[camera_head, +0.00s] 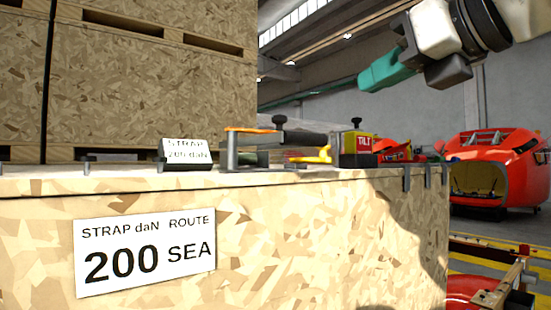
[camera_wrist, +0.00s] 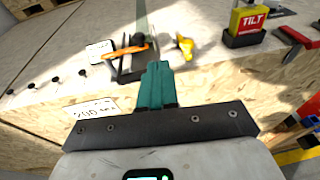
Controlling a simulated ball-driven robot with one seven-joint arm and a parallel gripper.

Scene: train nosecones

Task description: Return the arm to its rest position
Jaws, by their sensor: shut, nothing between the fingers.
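My gripper (camera_head: 385,70) has teal fingers and hangs in the air at the upper right of the head view, above and apart from the wooden crate top. In the wrist view its fingers (camera_wrist: 156,85) are pressed together with nothing between them. My arm comes in from the upper right corner of the head view.
The OSB crate (camera_head: 330,240) fills the front, with a "200 SEA" label (camera_head: 146,250). On its top stand an orange-handled tool (camera_head: 255,131), a yellow piece (camera_head: 318,156) and a yellow-red TILT indicator (camera_head: 357,142). Stacked crates (camera_head: 150,90) rise behind at left. Red nosecones (camera_head: 495,165) stand at right.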

